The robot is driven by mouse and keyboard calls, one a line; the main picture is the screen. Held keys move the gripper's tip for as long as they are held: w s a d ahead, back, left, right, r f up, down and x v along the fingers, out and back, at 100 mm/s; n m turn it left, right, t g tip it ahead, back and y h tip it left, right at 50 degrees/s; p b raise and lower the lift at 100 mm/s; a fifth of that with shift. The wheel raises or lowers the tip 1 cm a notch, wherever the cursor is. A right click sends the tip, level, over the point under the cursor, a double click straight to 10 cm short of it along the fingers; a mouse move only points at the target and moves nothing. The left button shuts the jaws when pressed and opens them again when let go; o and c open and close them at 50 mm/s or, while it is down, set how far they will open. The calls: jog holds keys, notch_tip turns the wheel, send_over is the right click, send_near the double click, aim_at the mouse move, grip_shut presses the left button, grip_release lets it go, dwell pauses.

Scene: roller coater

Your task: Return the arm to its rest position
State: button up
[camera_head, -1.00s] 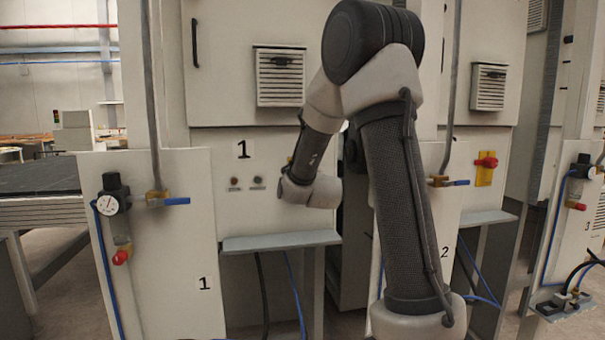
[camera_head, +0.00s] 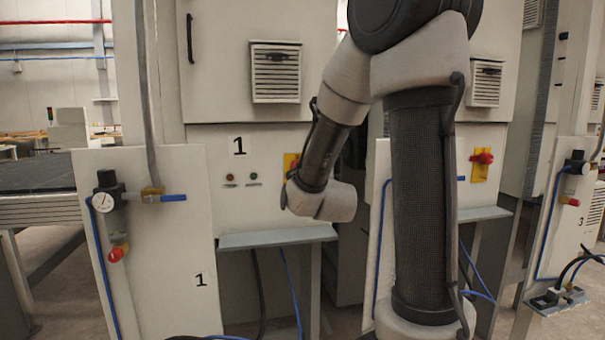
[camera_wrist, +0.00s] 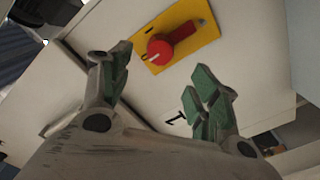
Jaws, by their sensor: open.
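My arm (camera_head: 421,190) stands in front of the machine panels in the head view, bent at the elbow near the top edge. My gripper is hidden in the head view. In the wrist view my gripper (camera_wrist: 165,95) is open and empty, with its green-padded fingers spread apart. A red rotary switch (camera_wrist: 160,50) on a yellow plate (camera_wrist: 196,33) lies beyond the fingers, apart from them.
Panel 1 carries two small buttons (camera_head: 242,178) above a grey shelf (camera_head: 276,238). A front panel (camera_head: 160,260) at left has a gauge (camera_head: 103,202), a blue-handled valve (camera_head: 172,198) and a red knob (camera_head: 116,255). Another red switch (camera_head: 482,158) is at right.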

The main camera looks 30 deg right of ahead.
jog(key=shift+s+a, duration=0.2)
jog(key=shift+s, duration=0.45)
